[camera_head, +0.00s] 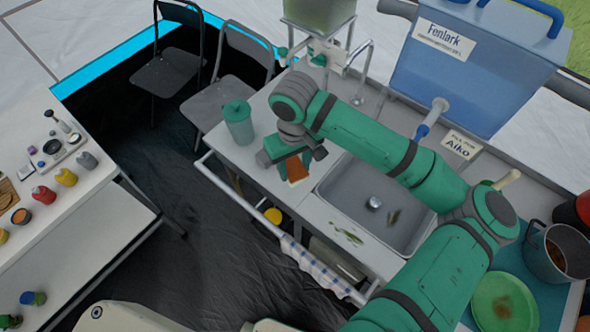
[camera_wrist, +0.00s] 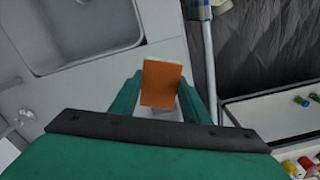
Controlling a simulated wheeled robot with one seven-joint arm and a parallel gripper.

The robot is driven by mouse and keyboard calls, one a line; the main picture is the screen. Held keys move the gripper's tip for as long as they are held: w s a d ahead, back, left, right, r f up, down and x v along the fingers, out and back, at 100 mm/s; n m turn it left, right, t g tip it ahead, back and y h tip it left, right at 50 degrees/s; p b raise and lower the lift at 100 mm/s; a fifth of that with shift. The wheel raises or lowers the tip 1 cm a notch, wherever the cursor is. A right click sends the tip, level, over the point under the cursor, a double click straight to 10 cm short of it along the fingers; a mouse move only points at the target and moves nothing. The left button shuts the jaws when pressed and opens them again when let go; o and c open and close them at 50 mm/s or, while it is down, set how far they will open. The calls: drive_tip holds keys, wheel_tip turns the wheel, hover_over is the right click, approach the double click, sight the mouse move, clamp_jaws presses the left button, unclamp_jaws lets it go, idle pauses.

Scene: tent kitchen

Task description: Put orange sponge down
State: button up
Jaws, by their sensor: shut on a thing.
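The orange sponge (camera_head: 297,170) has an orange face and a pale edge. It is held in my gripper (camera_head: 290,159), over the counter (camera_head: 255,158) just left of the sink. In the wrist view the sponge (camera_wrist: 162,84) stands out between the two green fingers of my gripper (camera_wrist: 160,100), which are shut on it. The counter lies below it, close to the front edge. I cannot tell whether the sponge touches the counter.
A teal pitcher (camera_head: 239,122) stands left of my gripper. A towel (camera_head: 318,268) hangs on the front rail. A blue water tank (camera_head: 450,75) is behind. Bare counter lies around my gripper.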

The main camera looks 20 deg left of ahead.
sight(294, 171)
drive_tip(key=shift+w+a+f, duration=0.3)
drive_tip(key=shift+w+f, duration=0.35)
drive_tip(key=shift+f, duration=0.25)
drive_tip(key=shift+w+f, duration=0.2)
drive_tip(key=shift+f, duration=0.7)
drive_tip(key=shift+w+f, duration=0.2)
drive_tip(key=shift+f, duration=0.65)
drive_tip(key=shift+s+a, duration=0.2)
drive_tip(key=shift+d+f, duration=0.1)
drive_tip(key=o, duration=0.9)
drive_tip(key=shift+d, duration=0.2)
drive_tip(key=shift+o, duration=0.2)
drive_tip(key=shift+a, duration=0.1)
wheel_tip(294, 171, up, 12)
drive_tip(key=shift+r, duration=0.15)
drive_tip(key=shift+w, duration=0.1)
